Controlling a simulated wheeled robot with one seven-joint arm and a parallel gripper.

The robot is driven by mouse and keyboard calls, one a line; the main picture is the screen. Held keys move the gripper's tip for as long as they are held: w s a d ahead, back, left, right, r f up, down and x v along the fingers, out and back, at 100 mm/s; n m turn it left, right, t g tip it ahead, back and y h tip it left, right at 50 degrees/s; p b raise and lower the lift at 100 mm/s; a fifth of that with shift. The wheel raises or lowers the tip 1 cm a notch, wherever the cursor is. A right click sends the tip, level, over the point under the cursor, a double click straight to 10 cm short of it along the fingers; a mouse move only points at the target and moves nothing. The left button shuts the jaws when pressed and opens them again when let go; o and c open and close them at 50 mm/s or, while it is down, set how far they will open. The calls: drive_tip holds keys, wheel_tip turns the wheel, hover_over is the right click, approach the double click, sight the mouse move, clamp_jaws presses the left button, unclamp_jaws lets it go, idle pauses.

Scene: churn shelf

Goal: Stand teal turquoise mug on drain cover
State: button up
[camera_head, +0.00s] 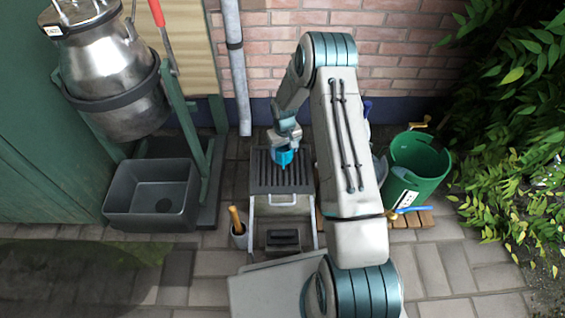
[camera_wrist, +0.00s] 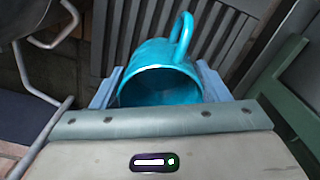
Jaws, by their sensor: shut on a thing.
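The teal turquoise mug (camera_head: 284,158) is in my gripper (camera_head: 286,148), over a dark slatted grate (camera_head: 263,182) on a grey stand. In the wrist view the mug (camera_wrist: 150,82) sits between the two fingers of my gripper (camera_wrist: 160,92), its open mouth facing the camera and its handle at the top. The grate (camera_wrist: 120,40) shows behind it. I take this grate for the drain cover, but no label confirms it. I cannot tell whether the mug's base touches the slats or hangs just above them.
A metal churn (camera_head: 118,90) hangs in a green frame above a black basin (camera_head: 150,213) at left. A green bucket (camera_head: 420,165) stands at right beside leafy plants (camera_head: 520,130). A drainpipe (camera_head: 236,70) runs down the brick wall behind.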

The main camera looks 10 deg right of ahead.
drive_tip(key=shift+s+a+f, duration=0.3)
drive_tip(key=shift+a+f, duration=0.05)
drive_tip(key=shift+f, duration=0.1)
drive_tip(key=shift+f+b, duration=1.15)
drive_tip(key=shift+f, duration=0.65)
drive_tip(key=shift+f, duration=0.1)
drive_tip(key=shift+f, duration=0.15)
drive_tip(key=o, duration=1)
